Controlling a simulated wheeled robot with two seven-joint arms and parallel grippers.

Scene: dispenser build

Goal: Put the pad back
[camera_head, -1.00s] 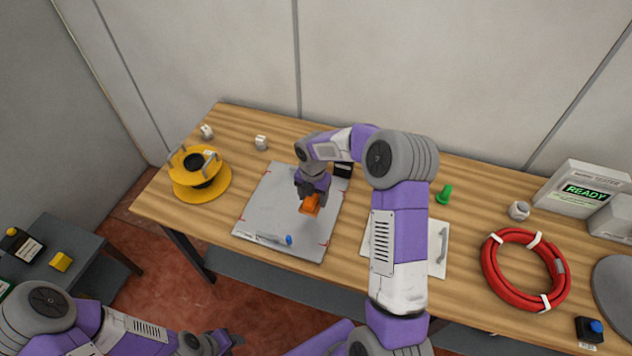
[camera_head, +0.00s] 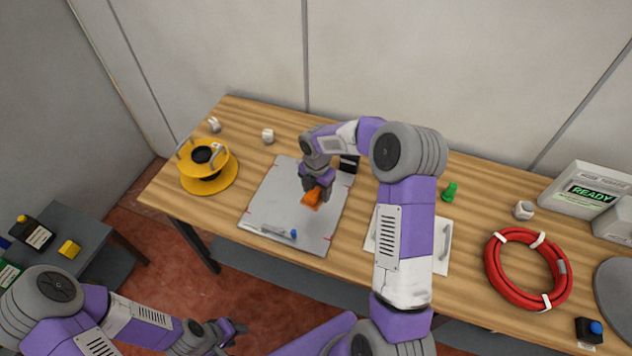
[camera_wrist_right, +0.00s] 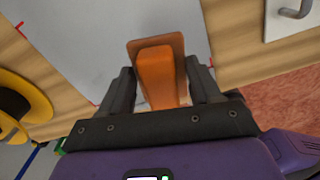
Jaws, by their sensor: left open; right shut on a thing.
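The orange pad (camera_head: 312,198) is a block with a wider flat base. My right gripper (camera_head: 317,189) is shut on it, over the grey sheet (camera_head: 268,202) with red corner marks on the table. In the right wrist view the pad (camera_wrist_right: 158,75) sits between the two dark fingers of the gripper (camera_wrist_right: 160,88). I cannot tell whether its base touches the sheet. My left gripper (camera_head: 234,334) is open and empty, low in front of the table.
A yellow spool (camera_head: 207,168) stands left of the sheet. A black block (camera_head: 348,163) is at its far edge. A white panel with a handle (camera_head: 443,250) lies partly behind my right arm. A red hose coil (camera_head: 497,272) lies at the right. A side table (camera_head: 90,238) stands at the left.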

